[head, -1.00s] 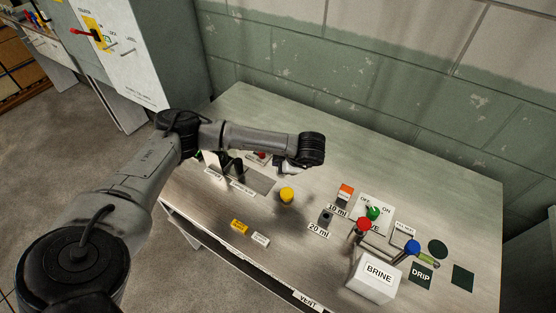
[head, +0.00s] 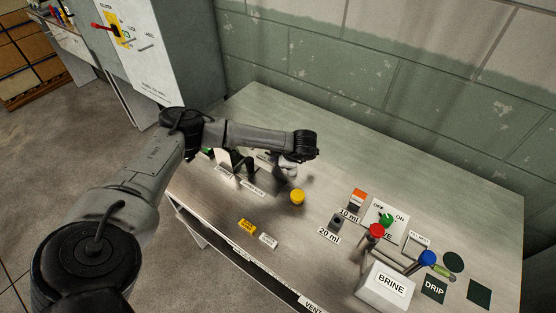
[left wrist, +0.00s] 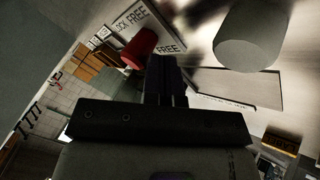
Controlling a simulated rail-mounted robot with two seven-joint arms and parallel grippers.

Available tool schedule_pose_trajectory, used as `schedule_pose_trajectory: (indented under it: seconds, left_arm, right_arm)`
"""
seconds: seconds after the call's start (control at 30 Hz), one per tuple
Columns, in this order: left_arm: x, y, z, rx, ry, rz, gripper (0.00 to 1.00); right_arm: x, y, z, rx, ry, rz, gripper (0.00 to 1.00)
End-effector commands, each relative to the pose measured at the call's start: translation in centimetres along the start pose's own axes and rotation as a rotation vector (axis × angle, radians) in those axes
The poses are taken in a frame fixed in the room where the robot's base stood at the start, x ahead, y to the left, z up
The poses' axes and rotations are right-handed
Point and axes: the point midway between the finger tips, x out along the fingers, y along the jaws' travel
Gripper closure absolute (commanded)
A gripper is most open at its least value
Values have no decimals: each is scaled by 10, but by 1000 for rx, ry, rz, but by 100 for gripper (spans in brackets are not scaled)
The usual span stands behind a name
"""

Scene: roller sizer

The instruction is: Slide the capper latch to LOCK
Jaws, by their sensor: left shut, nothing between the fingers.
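The capper latch shows in the left wrist view as a red knob (left wrist: 140,48) beside a white plate lettered LOCK and FREE (left wrist: 133,18). My left gripper (left wrist: 164,62) is shut and empty. Its fingertips are close to the right of the red knob; I cannot tell whether they touch it. In the head view my left gripper (head: 250,166) is low over the far left part of the table, partly covered by my own forearm, and the latch is hidden there. My right gripper is not in view.
A grey cylinder (left wrist: 252,38) is right of the fingers in the wrist view. On the table stand a yellow knob (head: 297,197), a red knob (head: 376,231), a green knob (head: 386,220), a blue knob (head: 427,258) and a BRINE box (head: 385,291). The table's back right is clear.

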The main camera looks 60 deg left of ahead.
Motion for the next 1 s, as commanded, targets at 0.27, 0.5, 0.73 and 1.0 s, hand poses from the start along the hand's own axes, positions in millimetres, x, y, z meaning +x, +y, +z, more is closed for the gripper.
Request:
schedule_pose_trajectory:
  seconds: [0.27, 0.5, 0.73, 1.0]
  left_arm:
    - [0, 1, -1, -1, 1, 0, 100]
    - [18, 16, -22, -3, 5, 0, 100]
    - [22, 17, -23, 0, 1, 1, 100]
    - [18, 12, -24, 2, 0, 1, 100]
  right_arm:
    - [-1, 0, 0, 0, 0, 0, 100]
    - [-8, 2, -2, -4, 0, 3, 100]
    - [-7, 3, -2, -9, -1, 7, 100]
    - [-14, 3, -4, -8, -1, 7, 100]
